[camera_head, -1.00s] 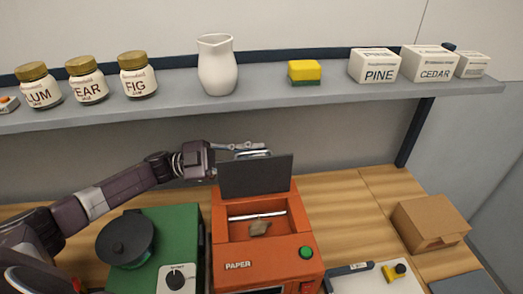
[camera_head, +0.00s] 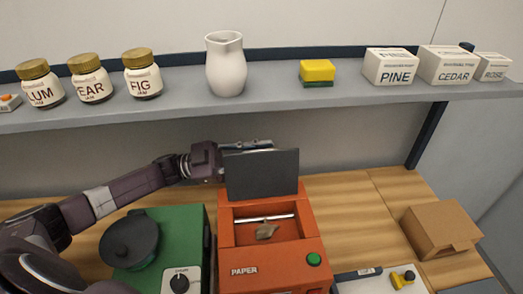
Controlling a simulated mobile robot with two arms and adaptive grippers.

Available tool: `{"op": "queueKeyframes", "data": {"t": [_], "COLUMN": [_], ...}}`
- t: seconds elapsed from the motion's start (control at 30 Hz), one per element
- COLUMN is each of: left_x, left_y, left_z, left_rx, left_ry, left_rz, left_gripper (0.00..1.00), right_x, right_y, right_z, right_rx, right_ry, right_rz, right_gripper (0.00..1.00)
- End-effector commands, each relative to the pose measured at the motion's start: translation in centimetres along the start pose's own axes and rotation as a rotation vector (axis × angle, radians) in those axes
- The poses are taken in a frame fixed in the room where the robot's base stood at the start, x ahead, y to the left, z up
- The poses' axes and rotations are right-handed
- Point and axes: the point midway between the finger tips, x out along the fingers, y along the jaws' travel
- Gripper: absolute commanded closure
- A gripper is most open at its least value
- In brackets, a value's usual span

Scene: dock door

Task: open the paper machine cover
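The orange paper machine (camera_head: 262,258) stands on the wooden bench, with a PAPER label and a green button on its front. Its dark grey cover (camera_head: 262,175) stands raised, close to upright, at the back. The opening below it is exposed, with a light rod across it and a small crumpled greyish piece inside. My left gripper (camera_head: 248,146) is at the top edge of the cover, partly behind it. The cover hides part of the fingers, so I cannot tell whether they are open or touching it. My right gripper is not in view.
A green machine (camera_head: 180,235) with a black round top stands left of the paper machine, under my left arm. A cardboard box (camera_head: 440,228) sits at right. A grey shelf (camera_head: 290,98) with jars, a white jug and boxes runs above.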

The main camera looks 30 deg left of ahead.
Motion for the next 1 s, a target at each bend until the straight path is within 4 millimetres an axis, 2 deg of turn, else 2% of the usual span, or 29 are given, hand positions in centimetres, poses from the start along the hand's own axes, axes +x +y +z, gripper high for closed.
{"op": "queueKeyframes", "data": {"t": [0.23,0.37,0.47,0.8,1.0], "left_x": [0.0,-0.8,-2.4,-9.4,-11.6], "left_y": [0.0,0.0,0.0,0.0,0.0], "left_z": [0.0,0.1,0.1,0.1,0.0], "left_rx": [0.001,0.000,-0.001,0.000,0.001], "left_ry": [0.000,-0.002,-0.004,-0.004,-0.001], "left_rz": [0.000,0.000,-0.001,-0.002,-0.001], "left_gripper": [0.86,0.86,0.86,0.86,0.86], "right_x": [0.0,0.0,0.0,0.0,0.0], "right_y": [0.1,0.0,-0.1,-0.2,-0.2], "right_z": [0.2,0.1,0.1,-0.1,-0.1], "right_rx": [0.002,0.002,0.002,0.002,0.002], "right_ry": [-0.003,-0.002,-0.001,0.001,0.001], "right_rz": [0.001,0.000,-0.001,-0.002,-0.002], "right_gripper": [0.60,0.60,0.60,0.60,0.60]}}
